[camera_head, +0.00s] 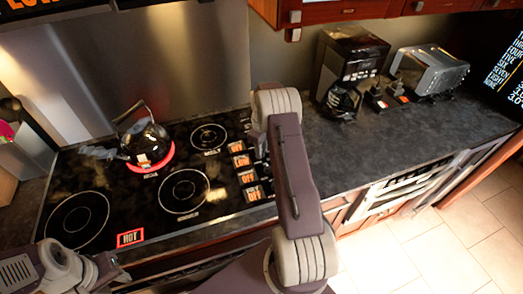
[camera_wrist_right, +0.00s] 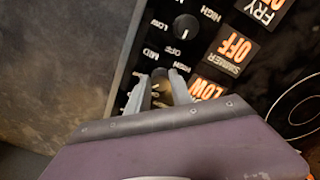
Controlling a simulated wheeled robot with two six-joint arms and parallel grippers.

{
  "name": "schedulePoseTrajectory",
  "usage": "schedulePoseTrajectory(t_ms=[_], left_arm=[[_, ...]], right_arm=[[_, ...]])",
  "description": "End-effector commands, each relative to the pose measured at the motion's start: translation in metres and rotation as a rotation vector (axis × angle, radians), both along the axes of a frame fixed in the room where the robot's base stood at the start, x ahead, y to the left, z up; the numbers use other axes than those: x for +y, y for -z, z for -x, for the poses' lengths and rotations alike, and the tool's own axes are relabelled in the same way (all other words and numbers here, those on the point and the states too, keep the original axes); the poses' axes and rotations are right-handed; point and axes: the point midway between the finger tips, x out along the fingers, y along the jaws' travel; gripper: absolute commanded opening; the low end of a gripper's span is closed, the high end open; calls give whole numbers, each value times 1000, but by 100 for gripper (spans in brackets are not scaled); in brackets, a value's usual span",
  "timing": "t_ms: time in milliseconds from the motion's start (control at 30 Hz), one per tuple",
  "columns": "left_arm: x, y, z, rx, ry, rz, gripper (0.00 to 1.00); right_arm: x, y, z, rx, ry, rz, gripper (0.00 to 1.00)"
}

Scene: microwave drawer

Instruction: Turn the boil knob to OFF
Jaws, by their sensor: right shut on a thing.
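The cooktop (camera_head: 107,184) has a column of knobs and lit labels on its right side. In the right wrist view my right gripper (camera_wrist_right: 161,82) is closed around a knob (camera_wrist_right: 160,86), largely hidden between the fingers, beside a label reading LOW (camera_wrist_right: 205,89). This appears to be the boil knob; its name is cut off. The LOW label also shows in the head view (camera_head: 241,160).
A black kettle (camera_head: 146,138) stands on a glowing red burner (camera_head: 166,160). A HOT sign (camera_head: 130,238) is lit. A neighbouring knob (camera_wrist_right: 185,27) is by the SIMMER OFF label (camera_wrist_right: 235,47). A coffee maker (camera_head: 350,62) and toaster (camera_head: 432,72) stand right on the counter (camera_head: 400,138).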

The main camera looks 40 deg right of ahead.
Motion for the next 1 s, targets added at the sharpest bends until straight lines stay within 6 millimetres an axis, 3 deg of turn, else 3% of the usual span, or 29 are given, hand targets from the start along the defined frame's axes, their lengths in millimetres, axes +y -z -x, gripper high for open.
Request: schedulePoseTrajectory(t_ms=[500, 1000], left_arm=[[0, 1, 0, 0, 0, 0, 36], [0, 1, 0, 0, 0, 0, 36]], right_arm=[[0, -1, -3, -8, -448, 3, 0], [0, -1, -3, -6, -657, 3, 0]])
